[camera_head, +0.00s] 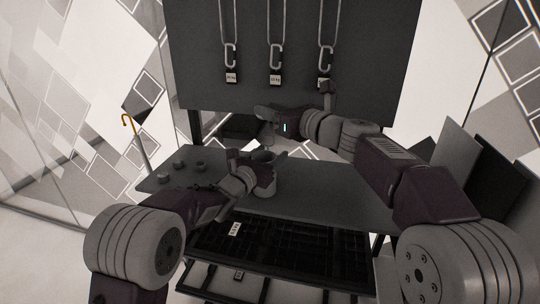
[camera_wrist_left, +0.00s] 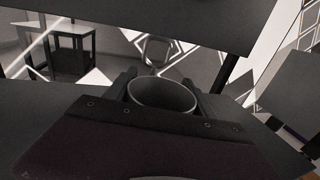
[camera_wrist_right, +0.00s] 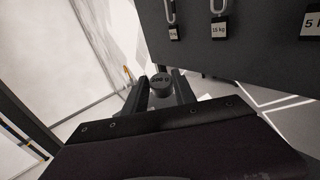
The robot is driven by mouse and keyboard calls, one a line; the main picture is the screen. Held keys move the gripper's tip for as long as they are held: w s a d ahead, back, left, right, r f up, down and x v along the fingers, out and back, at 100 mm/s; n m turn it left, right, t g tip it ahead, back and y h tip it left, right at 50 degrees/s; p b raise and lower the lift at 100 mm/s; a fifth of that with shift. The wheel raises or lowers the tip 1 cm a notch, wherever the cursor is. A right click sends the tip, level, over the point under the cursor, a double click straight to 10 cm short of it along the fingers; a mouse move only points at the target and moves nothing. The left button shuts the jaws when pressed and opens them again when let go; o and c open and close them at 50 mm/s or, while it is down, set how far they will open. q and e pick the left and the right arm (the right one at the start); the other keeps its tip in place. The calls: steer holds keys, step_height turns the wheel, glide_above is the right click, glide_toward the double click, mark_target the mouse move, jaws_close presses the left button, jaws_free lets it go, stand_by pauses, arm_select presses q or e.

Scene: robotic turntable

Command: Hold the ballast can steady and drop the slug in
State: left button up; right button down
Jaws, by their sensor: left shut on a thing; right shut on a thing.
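The grey ballast can (camera_head: 266,188) stands on the dark table. My left gripper (camera_head: 256,166) is shut around its side, and the left wrist view shows the can's round open mouth (camera_wrist_left: 162,94) between the fingers; its inside looks dark and empty. My right gripper (camera_head: 266,118) is above the can, apart from it. It is shut on the slug, a small grey cylinder (camera_wrist_right: 161,84) seen between the fingers in the right wrist view. From the head view I cannot tell exactly how the slug lines up with the can's mouth.
Several small grey cylinders (camera_head: 179,165) stand at the table's left. A dark board (camera_head: 300,90) behind carries three hooks (camera_head: 275,55) with weight labels. A dark rack (camera_head: 280,250) lies below the table's front edge. The table's right part (camera_head: 335,190) is clear.

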step_height(320, 180, down, 5)
steer(key=shift+r, duration=0.15)
stand_by(0.4)
steer(key=c, duration=0.9)
jaws_free()
steer(key=v, duration=1.2)
